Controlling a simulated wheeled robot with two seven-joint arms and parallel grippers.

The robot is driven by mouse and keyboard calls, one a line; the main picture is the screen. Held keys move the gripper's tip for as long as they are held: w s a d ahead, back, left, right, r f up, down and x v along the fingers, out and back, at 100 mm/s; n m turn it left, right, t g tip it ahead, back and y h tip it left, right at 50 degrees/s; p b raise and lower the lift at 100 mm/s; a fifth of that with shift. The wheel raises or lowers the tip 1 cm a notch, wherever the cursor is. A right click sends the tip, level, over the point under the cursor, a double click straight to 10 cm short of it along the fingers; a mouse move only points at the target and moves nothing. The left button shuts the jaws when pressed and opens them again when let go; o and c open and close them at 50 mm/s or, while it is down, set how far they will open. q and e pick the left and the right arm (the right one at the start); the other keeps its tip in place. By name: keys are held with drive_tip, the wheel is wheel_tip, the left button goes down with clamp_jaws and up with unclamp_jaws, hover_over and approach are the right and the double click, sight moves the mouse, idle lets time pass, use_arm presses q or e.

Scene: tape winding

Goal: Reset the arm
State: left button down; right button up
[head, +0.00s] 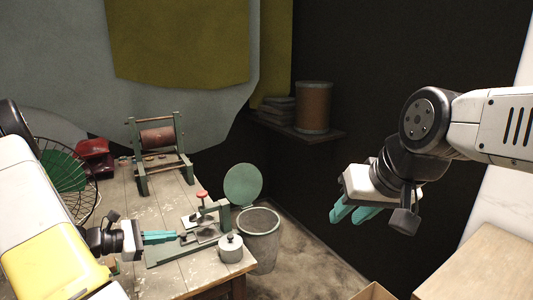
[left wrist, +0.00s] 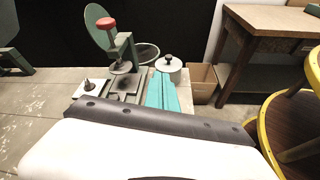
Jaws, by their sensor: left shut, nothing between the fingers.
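My left gripper (head: 174,237) is shut and empty in the head view. Its teal fingers point right, close to the near side of a green press-like device (head: 205,232) with a red knob; I cannot tell whether they touch it. In the left wrist view the teal fingers (left wrist: 162,92) lie together beside the device (left wrist: 126,84). My right gripper (head: 354,214) hangs in the air at the right of the head view, its two teal fingers apart with nothing between them.
A lidded grey pot (head: 231,248) stands right of the device. A green frame with a roll (head: 158,140) stands farther back on the worn table (head: 160,192). A bin (head: 259,240) stands beyond the table's edge. A wooden table (head: 490,265) is at the lower right.

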use_arm(q)
drive_tip(key=s+d+r+m+g+y, duration=0.2)
drive_tip(key=s+d+r+m+g, duration=0.15)
drive_tip(key=d+r+m, duration=0.3)
drive_tip(key=s+d+r+m+g+y, duration=0.2)
drive_tip(key=s+d+r+m+g, duration=0.1)
drive_tip(key=s+d+r+m, duration=0.4)
drive_tip(key=s+d+r+m+t+y, duration=0.3)
drive_tip(key=s+r+m+t+y, duration=0.1)
drive_tip(key=s+r+m, duration=0.4)
drive_tip(key=shift+d+r+m+y, duration=0.4)
drive_tip(key=shift+r+m+y, duration=0.15)
drive_tip(key=shift+m, duration=0.2)
drive_tip(key=shift+s, duration=0.1)
